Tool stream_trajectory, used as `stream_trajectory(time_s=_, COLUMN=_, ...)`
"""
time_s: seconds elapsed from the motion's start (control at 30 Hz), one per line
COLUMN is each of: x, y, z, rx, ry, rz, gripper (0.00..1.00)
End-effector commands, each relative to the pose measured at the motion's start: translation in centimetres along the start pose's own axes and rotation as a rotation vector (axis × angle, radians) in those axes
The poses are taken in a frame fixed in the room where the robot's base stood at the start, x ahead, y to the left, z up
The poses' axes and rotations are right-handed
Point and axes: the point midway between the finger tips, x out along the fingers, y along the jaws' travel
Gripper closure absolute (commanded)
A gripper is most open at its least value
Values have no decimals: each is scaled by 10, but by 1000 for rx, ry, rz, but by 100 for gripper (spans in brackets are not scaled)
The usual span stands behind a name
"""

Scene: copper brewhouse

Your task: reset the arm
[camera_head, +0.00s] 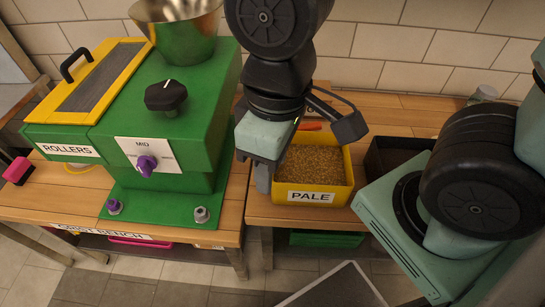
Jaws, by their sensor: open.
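My arm comes down from the top middle of the head view and bends in again at the right. My gripper (270,185) is open and points down, at the left side of a yellow bin (313,197) labelled PALE. The bin is filled with tan grain (316,165). The near finger shows at the bin's left wall; I cannot tell whether it touches the wall. Nothing is seen between the fingers. My arm hides the bin's back left part.
A green mill (205,110) labelled ROLLERS, with a metal hopper (180,35), black knob and purple dial, stands left on the wooden bench (50,200). A dark bin (392,155) stands right of the yellow bin. A tiled wall closes the back.

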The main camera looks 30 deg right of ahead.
Motion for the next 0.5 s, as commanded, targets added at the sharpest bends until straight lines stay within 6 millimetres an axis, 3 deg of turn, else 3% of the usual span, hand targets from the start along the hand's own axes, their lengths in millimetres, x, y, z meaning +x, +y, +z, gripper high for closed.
stream_trajectory(time_s=0.5, x=-7, y=-1, z=0, rx=1, ry=1, rz=-1, gripper=57)
